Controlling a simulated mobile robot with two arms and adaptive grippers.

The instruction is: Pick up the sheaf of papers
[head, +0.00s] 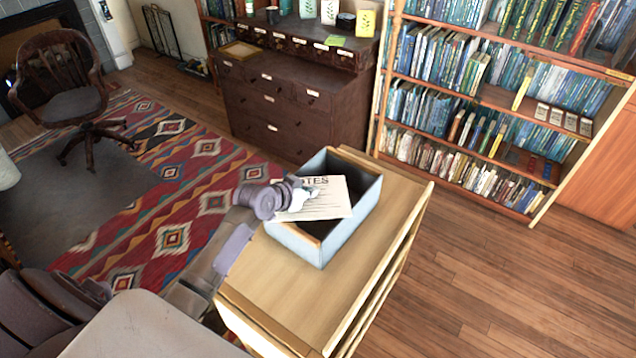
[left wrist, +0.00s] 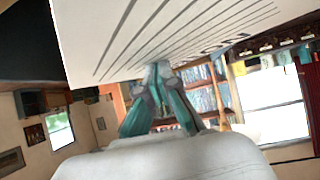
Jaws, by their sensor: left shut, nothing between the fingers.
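The sheaf of papers (head: 328,205) is white with ruled lines and a heading reading "NOTES". In the head view it shows over the opening and left wall of a blue-grey box (head: 346,232); I cannot tell whether it rests on the box. My left gripper (head: 308,194) is at the left part of the papers, overlapping them in the picture. In the left wrist view the sheaf (left wrist: 150,35) fills the top, and the fingertips (left wrist: 160,75) meet close to its lined face. The gripper is shut with nothing between the fingers. My right gripper is out of view.
The box stands on a light wooden cart (head: 290,290) with bare top at the front. A dark drawer cabinet (head: 290,105) and full bookshelf (head: 480,110) stand behind. A wooden chair (head: 65,95) is at left. Wooden floor (head: 500,280) is clear at right.

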